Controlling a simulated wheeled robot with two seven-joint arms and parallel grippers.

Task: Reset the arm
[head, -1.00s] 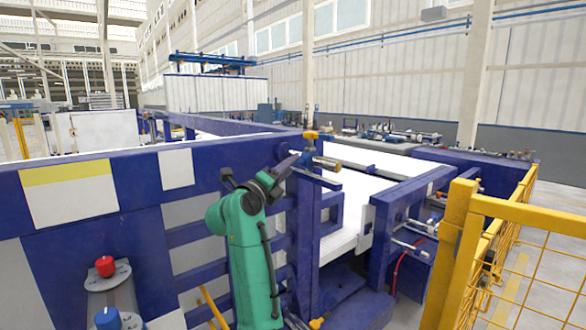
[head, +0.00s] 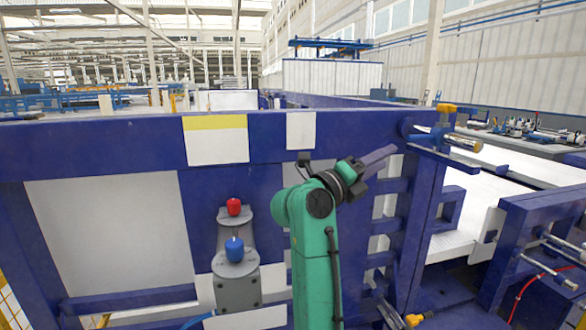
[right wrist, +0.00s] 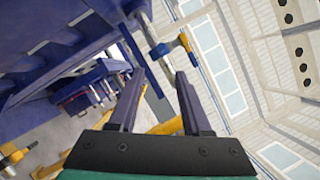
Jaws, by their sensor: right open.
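My right arm is green and rises at the lower middle of the head view. Its dark gripper (head: 388,152) points up and right, in front of the blue frame as seen from the head. In the right wrist view the two fingers (right wrist: 160,73) stand apart with nothing between them. A blue and brass fitting with a yellow knob (head: 462,144) is on the frame to the right of the gripper. A similar fitting shows beyond the fingertips in the right wrist view (right wrist: 165,48). My left gripper is not in view.
A large blue machine frame (head: 350,130) with white panels spans the head view. A grey stand (head: 238,290) with a red knob (head: 234,207) and a blue knob (head: 235,249) is left of my arm. White beds and blue rails lie to the right.

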